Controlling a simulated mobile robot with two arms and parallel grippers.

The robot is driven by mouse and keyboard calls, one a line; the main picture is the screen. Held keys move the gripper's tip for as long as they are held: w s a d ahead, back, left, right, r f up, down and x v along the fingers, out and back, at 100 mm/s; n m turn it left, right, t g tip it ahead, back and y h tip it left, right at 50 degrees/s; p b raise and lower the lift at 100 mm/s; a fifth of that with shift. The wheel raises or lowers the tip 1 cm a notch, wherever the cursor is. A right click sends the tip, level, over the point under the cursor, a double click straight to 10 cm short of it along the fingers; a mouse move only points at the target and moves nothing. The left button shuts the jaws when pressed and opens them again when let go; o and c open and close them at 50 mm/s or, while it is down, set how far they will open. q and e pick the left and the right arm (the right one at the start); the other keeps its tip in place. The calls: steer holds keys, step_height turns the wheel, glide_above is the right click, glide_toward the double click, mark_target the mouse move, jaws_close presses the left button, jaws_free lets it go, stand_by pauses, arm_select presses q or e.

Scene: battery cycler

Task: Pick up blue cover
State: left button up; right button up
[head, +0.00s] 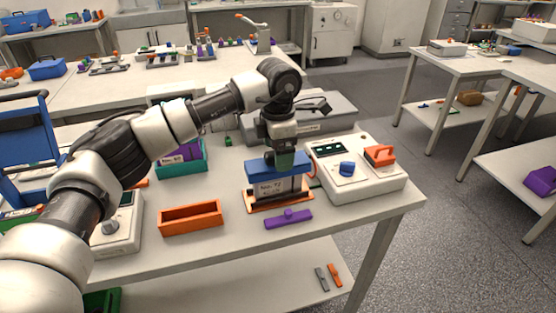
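The blue cover (262,170) lies on top of a grey labelled block (272,189), which stands on an orange base (281,206) on the table. My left gripper (286,160) points down from above and is at the top of the cover, around its middle. A dark green part shows at the gripper's tip. The fingertips are too small and dark to tell whether they are apart or closed on the cover. My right gripper is out of view.
A white device with a blue knob (347,169) and an orange switch (380,155) stands close on the right. A purple bar (288,219) lies in front. An orange tray (190,218) and a teal bin (194,161) are left. The table's front right corner is clear.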

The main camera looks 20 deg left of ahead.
arm_select(q)
step_height(320, 180, down, 4)
steer(key=shift+r+p, duration=0.25)
steer(key=shift+p, duration=0.1)
steer(key=shift+f, duration=0.15)
steer(key=shift+c, duration=0.8)
steer(key=c, duration=0.9)
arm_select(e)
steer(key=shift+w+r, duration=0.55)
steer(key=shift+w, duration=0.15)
